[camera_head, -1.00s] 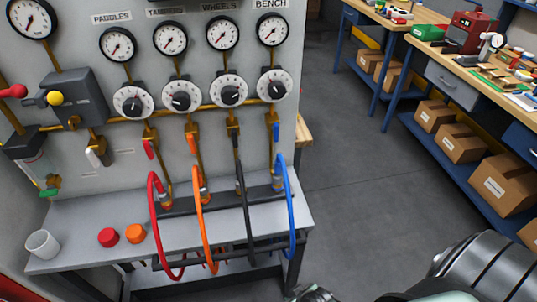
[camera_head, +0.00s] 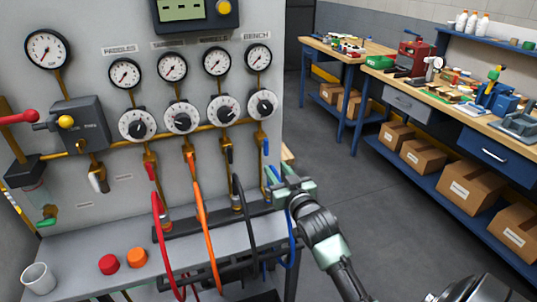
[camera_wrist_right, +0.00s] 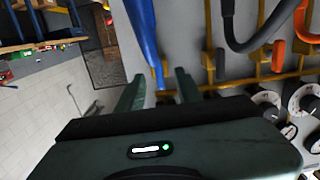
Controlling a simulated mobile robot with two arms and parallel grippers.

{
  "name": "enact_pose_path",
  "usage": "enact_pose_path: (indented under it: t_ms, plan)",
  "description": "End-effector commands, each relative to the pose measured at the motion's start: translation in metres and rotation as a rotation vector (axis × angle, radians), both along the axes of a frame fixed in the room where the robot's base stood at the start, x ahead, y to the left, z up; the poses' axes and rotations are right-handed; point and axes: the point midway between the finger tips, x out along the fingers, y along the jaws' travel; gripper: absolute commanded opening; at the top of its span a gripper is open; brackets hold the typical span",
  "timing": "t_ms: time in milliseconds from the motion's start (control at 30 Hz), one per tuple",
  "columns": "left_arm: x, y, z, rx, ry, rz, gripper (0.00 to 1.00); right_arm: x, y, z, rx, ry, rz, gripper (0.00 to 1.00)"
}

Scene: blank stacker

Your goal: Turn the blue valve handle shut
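The blue valve handle (camera_head: 262,138) hangs on the brass pipe below the rightmost dial in the head view. My right gripper (camera_head: 271,180) is open, just below the handle and close to the upper end of the blue hose (camera_head: 291,248), part of which it hides. In the right wrist view, which is turned over, the open fingers (camera_wrist_right: 157,90) point toward the panel. The blue hose (camera_wrist_right: 142,30) runs down toward the gap between them. I cannot tell whether a finger touches anything. My left gripper is not in view.
Red (camera_head: 163,240), orange (camera_head: 203,220) and black (camera_head: 244,215) hoses hang left of the gripper. A grey shelf (camera_head: 75,255) holds a white cup (camera_head: 39,278) and red and orange caps. Workbenches with boxes stand at right; the floor between is clear.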

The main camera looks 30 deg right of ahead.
Motion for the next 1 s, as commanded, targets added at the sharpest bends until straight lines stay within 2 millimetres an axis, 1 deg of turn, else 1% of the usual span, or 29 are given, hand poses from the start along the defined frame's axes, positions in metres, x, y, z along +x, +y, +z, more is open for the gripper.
enact_pose_path:
  t_ms: [33, 133, 267, 500, 600, 767, 1000]
  plan:
    - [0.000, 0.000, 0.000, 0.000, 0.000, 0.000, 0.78, 0.003, -0.005, 0.012, -0.002, -0.034, -0.005, 0.35]
    - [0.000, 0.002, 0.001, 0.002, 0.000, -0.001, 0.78, 0.009, -0.010, 0.021, -0.002, -0.061, -0.009, 0.35]
    - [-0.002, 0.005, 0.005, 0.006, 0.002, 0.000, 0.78, 0.025, -0.013, 0.022, -0.002, -0.061, -0.009, 0.35]
    - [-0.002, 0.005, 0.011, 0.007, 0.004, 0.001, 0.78, 0.061, -0.022, 0.022, -0.004, -0.059, -0.009, 0.35]
    - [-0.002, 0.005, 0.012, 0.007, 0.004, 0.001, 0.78, 0.072, -0.024, 0.020, -0.004, -0.058, -0.009, 0.35]
    - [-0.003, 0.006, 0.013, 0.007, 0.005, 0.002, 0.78, 0.079, -0.026, 0.020, -0.004, -0.058, -0.009, 0.35]
    - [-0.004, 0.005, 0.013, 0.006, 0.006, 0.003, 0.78, 0.080, -0.026, 0.019, -0.004, -0.058, -0.008, 0.35]
